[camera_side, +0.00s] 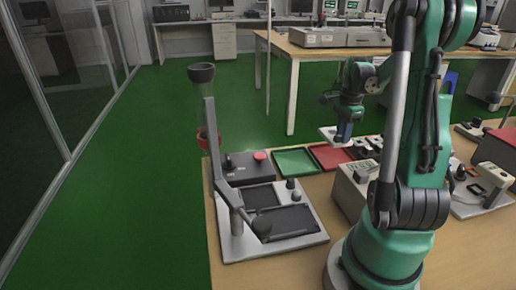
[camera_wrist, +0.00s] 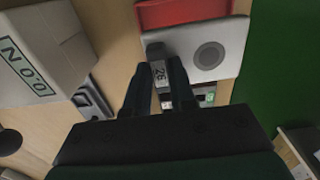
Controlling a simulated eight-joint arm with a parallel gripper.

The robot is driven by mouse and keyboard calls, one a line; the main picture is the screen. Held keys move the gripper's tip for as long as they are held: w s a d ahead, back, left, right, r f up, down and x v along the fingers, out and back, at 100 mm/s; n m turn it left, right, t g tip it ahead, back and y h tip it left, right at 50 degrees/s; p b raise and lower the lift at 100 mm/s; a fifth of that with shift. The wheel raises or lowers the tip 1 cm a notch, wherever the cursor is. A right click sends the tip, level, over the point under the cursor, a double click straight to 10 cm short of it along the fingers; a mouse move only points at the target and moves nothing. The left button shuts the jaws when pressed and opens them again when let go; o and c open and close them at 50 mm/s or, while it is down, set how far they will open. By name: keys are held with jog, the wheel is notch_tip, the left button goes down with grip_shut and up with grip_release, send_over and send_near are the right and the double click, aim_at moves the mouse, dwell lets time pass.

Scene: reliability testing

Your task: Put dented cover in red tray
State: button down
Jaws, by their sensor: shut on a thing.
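My gripper (camera_wrist: 160,80) is shut on the dark tab of the dented cover (camera_wrist: 225,62), a light grey plate with a round darker patch. A small label reading 26 shows between the fingers. In the side view my gripper (camera_side: 343,134) holds the pale cover (camera_side: 327,133) raised above the table, behind the red tray (camera_side: 330,155) in the picture. The red tray lies flat beside the green tray (camera_side: 296,162). In the wrist view part of the red tray (camera_wrist: 180,11) shows at the top edge, partly hidden by the cover.
A grey test rig (camera_side: 270,225) with a tall lever stands at the table's front left. A dark box with a red button (camera_side: 260,156) sits behind it. A beige box (camera_side: 352,190) stands near the red tray, close to my arm. Several devices crowd the right.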

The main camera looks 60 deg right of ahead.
aim_at(341, 147)
jog(key=shift+s+d+f, duration=0.1)
jog(key=shift+d+f, duration=0.1)
jog(key=shift+f, duration=2.05)
jog(key=shift+f, duration=0.8)
jog(key=c, duration=0.7)
grip_release()
jog(key=shift+o, duration=0.2)
jog(key=shift+r, duration=3)
